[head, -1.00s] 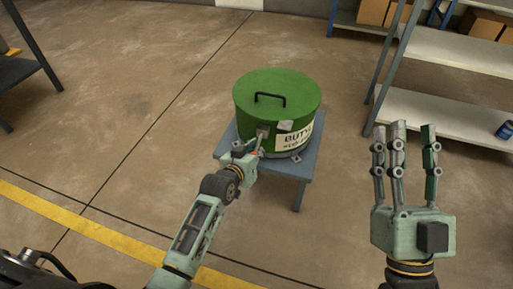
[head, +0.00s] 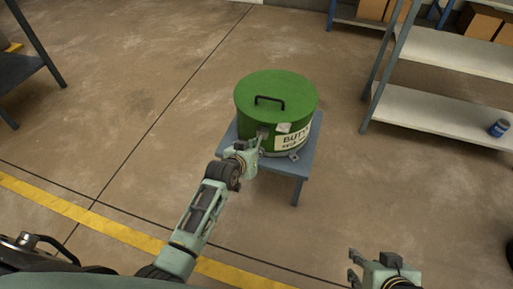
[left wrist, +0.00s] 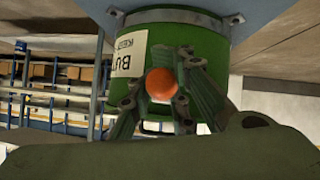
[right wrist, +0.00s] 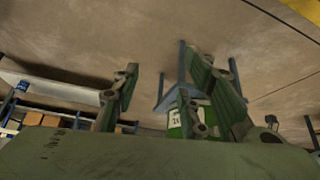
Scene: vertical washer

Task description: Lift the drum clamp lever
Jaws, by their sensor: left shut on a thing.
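The green drum (head: 262,90) with a black lid handle and a white label stands upright on a small blue-grey table (head: 291,171). My left gripper (head: 257,147) is at the front side of the drum, at the clamp below the lid. In the left wrist view its fingers (left wrist: 160,95) close around the drum clamp lever, whose orange-red ball knob (left wrist: 162,85) shows between them. The rest of the lever is mostly hidden by the fingers. My right gripper (head: 372,268) is low at the right, away from the drum; in the right wrist view its fingers (right wrist: 170,95) are spread and empty.
A shelf rack (head: 440,110) with a blue can (head: 499,128) stands to the right, with cardboard boxes (head: 480,22) at the back. A dark table (head: 22,72) is at the far left. The floor around the drum's table is clear.

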